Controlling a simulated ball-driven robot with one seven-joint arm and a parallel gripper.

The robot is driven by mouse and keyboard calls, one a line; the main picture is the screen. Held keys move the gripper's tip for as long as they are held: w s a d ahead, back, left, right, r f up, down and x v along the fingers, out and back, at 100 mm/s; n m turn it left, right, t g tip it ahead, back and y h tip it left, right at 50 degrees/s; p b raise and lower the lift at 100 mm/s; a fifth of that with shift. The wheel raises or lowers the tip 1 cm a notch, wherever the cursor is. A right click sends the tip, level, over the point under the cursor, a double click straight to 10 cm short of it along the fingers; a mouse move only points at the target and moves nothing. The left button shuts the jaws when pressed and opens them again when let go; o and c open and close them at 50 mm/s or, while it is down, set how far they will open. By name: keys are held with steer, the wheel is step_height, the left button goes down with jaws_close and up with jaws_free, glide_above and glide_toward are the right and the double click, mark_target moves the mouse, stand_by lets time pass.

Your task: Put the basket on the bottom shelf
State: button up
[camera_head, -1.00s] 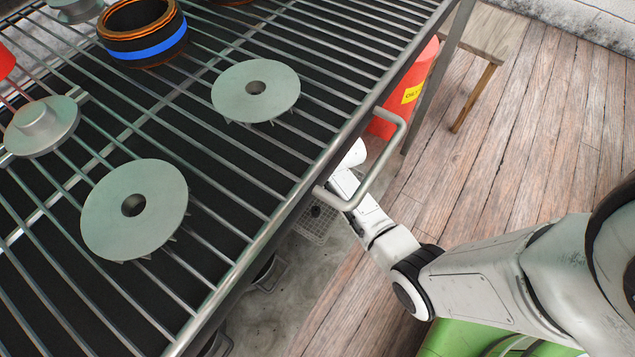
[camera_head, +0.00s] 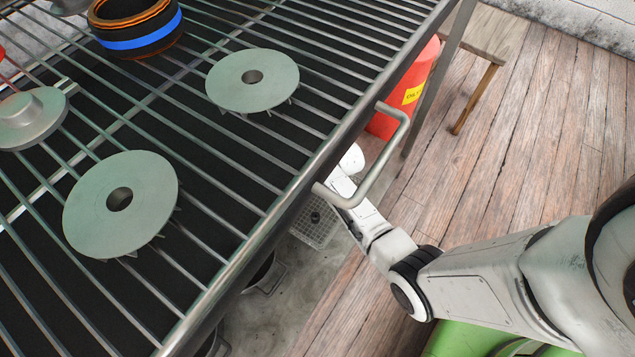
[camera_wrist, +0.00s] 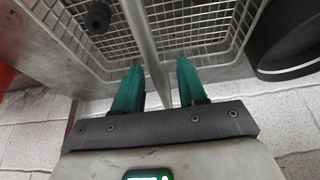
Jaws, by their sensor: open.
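The wire basket (camera_head: 312,232) shows partly below the edge of the top rack in the head view, with a small dark part in it. In the wrist view the basket's wire mesh (camera_wrist: 212,45) fills the upper middle, and a black knob-like part (camera_wrist: 97,16) shows in it. My gripper (camera_wrist: 157,72) has two green fingers, spread apart and pointing at the basket. A grey metal bar (camera_wrist: 147,45) runs between the fingers; I cannot tell whether it touches them or belongs to the basket. The head view hides my gripper.
The top wire rack (camera_head: 235,205) holds grey discs (camera_head: 121,204) and a copper-edged ring with a blue band (camera_head: 137,30). A metal handle (camera_head: 384,160) sticks out beside my arm. A red cylinder (camera_head: 402,95) and a wooden stool (camera_head: 482,65) stand behind. Wooden floor is clear at right.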

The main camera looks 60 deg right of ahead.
steer(key=p+v, duration=0.6)
steer(key=v, duration=0.6)
steer(key=s+a+r+g, duration=0.3)
steer(key=s+a+r, duration=0.9)
steer(key=s, duration=0.3)
steer(key=shift+s+a+m, duration=0.35)
steer(key=shift+a+m, duration=0.05)
steer(key=shift+a, duration=0.3)
